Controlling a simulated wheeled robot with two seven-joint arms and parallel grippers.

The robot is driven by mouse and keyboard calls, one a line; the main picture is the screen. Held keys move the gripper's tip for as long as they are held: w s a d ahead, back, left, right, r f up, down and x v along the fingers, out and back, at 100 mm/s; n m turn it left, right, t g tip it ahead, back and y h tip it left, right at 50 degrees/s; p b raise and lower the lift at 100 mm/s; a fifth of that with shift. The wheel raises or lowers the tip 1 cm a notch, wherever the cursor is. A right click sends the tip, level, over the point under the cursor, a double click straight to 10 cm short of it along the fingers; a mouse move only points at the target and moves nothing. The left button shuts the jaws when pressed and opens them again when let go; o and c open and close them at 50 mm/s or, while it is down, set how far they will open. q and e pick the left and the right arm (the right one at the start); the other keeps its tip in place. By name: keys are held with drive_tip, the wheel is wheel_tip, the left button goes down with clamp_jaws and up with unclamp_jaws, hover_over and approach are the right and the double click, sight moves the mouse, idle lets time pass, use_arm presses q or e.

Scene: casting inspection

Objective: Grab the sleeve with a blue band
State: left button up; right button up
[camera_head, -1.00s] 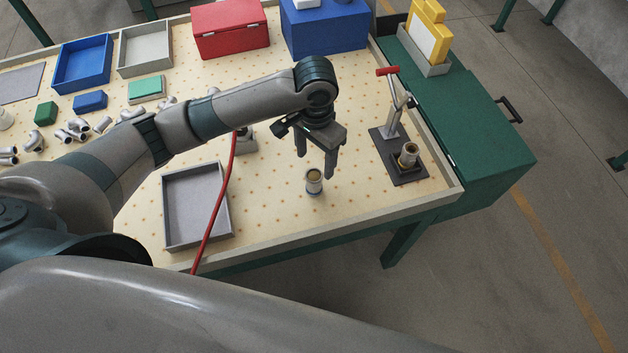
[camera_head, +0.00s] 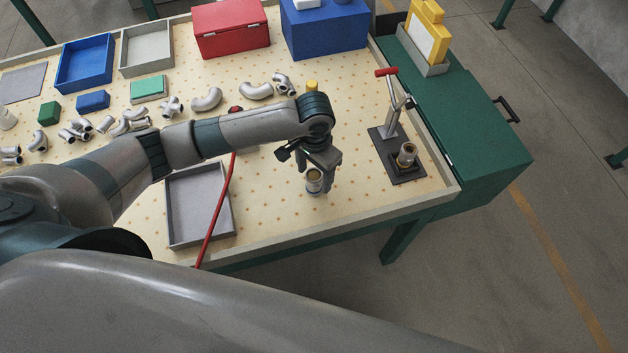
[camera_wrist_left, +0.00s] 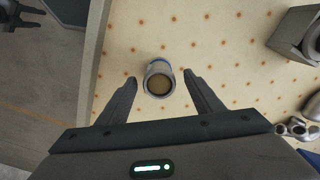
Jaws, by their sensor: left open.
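The sleeve (camera_head: 314,183) stands upright on the perforated table top, a short metal cylinder with a hollow, brownish inside. In the left wrist view the sleeve (camera_wrist_left: 159,80) shows a blue band near its far rim. My left gripper (camera_head: 320,183) is open and low over the sleeve. In the left wrist view the two fingers (camera_wrist_left: 160,82) point to either side of the sleeve, with gaps between fingers and sleeve. A second sleeve-like part (camera_head: 407,154) stands on the dark fixture plate to the right.
The dark fixture (camera_head: 397,165) with a red-handled lever stands right of the gripper. A grey tray (camera_head: 233,212) lies to the left, crossed by a red cable (camera_head: 219,206). Several pipe fittings (camera_head: 207,99) lie behind the arm. The table's front rim (camera_head: 330,222) is close.

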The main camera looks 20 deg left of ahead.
sight(314, 180)
use_arm(q)
drive_tip(key=shift+s+f+p, duration=0.2)
drive_tip(key=shift+f+p, duration=0.45)
drive_tip(key=shift+f, duration=1.35)
drive_tip(key=shift+a, duration=0.1)
drive_tip(key=c, duration=1.4)
